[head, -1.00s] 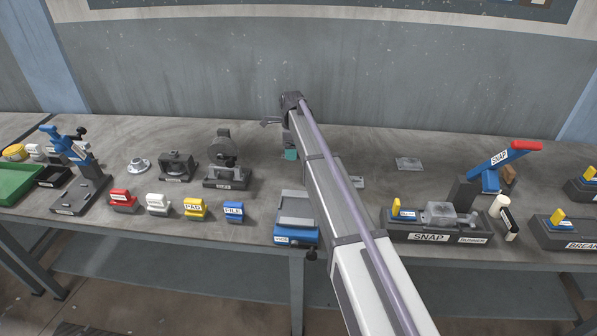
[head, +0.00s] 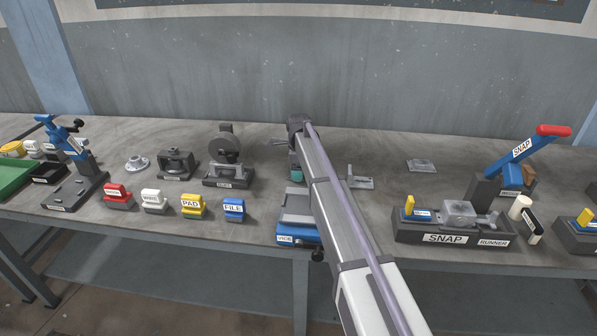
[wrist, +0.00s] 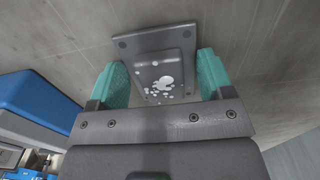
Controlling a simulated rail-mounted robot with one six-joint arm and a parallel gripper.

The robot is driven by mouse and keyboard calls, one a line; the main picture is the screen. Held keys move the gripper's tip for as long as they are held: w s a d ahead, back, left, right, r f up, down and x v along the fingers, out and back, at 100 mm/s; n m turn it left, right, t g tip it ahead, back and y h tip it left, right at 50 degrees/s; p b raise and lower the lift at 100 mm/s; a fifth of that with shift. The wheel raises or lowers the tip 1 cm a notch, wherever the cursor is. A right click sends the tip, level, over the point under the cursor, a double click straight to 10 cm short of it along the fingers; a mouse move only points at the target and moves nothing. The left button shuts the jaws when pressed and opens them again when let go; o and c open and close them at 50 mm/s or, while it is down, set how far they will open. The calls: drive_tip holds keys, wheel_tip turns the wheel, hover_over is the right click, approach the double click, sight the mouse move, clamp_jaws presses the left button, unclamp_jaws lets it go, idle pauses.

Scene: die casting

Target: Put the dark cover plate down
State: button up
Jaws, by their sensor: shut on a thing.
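The dark cover plate (wrist: 145,38) is a grey square plate with corner holes and a raised middle block, seen in the wrist view. Whitish patches and drops mark the block. My gripper (wrist: 160,82) has teal fingers on either side of the block, shut on it. In the head view my gripper (head: 296,173) is low over the bench, just behind the vice; my arm hides most of it, and I cannot make out the plate there. Whether the plate touches the bench is unclear.
The blue vice (head: 298,232) stands in front of my gripper. A wheel stand (head: 228,172) is to the left, and a small grey bracket (head: 361,183) lies to the right. A flat plate (head: 421,165) and the SNAP fixture (head: 452,225) are further right. Bench between them is bare.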

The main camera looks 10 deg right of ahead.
drive_tip(key=o, duration=1.4)
wheel_tip(320, 180, up, 12)
drive_tip(key=p, duration=1.2)
drive_tip(key=shift+s+r+p, duration=0.1)
drive_tip(key=shift+r+p, duration=0.1)
drive_tip(key=shift+p, duration=0.1)
drive_tip(key=s+n, duration=0.3)
drive_tip(key=s, duration=0.5)
drive_tip(key=s+d+n, duration=0.1)
drive_tip(key=s+n, duration=0.3)
drive_tip(key=s, duration=0.4)
drive_tip(key=s+d+n, duration=0.1)
drive_tip(key=s+n, duration=0.3)
drive_tip(key=s, duration=0.4)
drive_tip(key=s+n, duration=0.3)
drive_tip(key=s, duration=0.2)
drive_tip(key=s+n, duration=0.3)
drive_tip(key=s, duration=0.3)
drive_tip(key=s+d+n, duration=0.1)
drive_tip(key=s+n, duration=0.3)
drive_tip(key=s, duration=0.1)
drive_tip(key=shift+s, duration=0.35)
drive_tip(key=shift+w, duration=0.2)
drive_tip(key=c, duration=0.4)
